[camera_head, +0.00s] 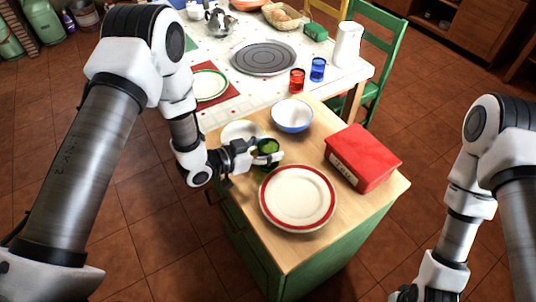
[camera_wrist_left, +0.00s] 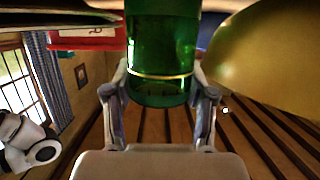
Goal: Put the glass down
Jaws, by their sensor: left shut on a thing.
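A green glass (camera_head: 268,147) is in my left gripper (camera_head: 262,156), over the wooden top of the green cabinet. In the left wrist view the green glass (camera_wrist_left: 162,50) with a thin gold band sits between the two fingers of the left gripper (camera_wrist_left: 160,100), which are shut on it. The glass is close to the cabinet top; I cannot tell whether its base touches it. My right gripper (camera_head: 408,293) shows only partly at the bottom edge of the head view, and its fingers are hard to make out.
Around the glass are a red-rimmed plate (camera_head: 298,198), a white plate (camera_head: 242,131), a blue-white bowl (camera_head: 292,115) and a red box (camera_head: 362,157). The dining table behind holds red (camera_head: 297,80) and blue (camera_head: 318,69) glasses and a white pitcher (camera_head: 347,44).

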